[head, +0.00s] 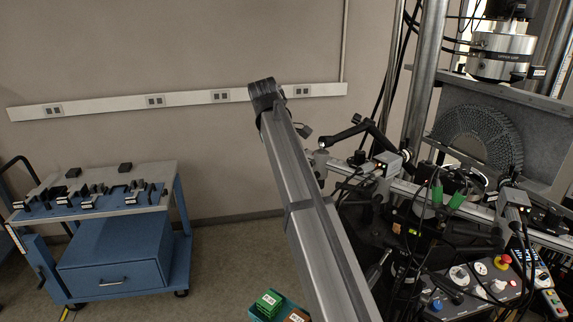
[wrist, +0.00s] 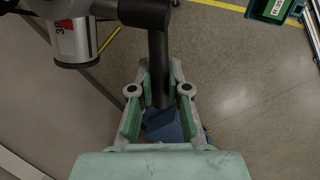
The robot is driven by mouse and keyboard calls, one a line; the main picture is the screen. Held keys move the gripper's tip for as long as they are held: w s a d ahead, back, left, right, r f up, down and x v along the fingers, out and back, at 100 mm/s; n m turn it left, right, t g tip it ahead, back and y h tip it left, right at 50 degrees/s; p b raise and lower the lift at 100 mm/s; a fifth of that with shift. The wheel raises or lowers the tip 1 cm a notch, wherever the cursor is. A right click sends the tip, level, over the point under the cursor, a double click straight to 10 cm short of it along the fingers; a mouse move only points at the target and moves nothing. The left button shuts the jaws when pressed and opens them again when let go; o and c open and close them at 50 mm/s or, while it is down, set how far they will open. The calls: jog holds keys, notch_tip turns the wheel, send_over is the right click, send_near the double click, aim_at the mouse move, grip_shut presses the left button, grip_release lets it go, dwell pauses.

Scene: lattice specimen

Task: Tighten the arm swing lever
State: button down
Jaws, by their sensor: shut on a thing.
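In the wrist view, the arm swing lever (wrist: 158,50) shows as a dark, straight round bar coming down from a dark joint at the top. My gripper (wrist: 160,82) has its green-padded fingers on either side of the bar, shut on it. The bar's lower end lies between the fingers. In the head view I cannot make out my gripper or this lever clearly among the dark arms and cables.
A silver cylinder with a red label (wrist: 73,42) hangs left of the lever. In the head view, a test frame (head: 424,90) holds a lattice half-disc (head: 475,138). A control panel (head: 480,285) stands at lower right. A blue cart (head: 115,262) stands left; floor between is mostly clear.

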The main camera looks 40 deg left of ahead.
jog(key=c, duration=1.1)
grip_release()
jog(key=shift+r, duration=0.1)
jog(key=shift+r, duration=0.2)
jog(key=shift+v, duration=1.15)
jog(key=s+a, duration=0.2)
jog(key=s, duration=0.1)
jog(key=s+a, duration=0.2)
jog(key=s, duration=0.1)
jog(key=s+a, duration=0.2)
jog(key=s, duration=0.2)
jog(key=shift+a, duration=0.4)
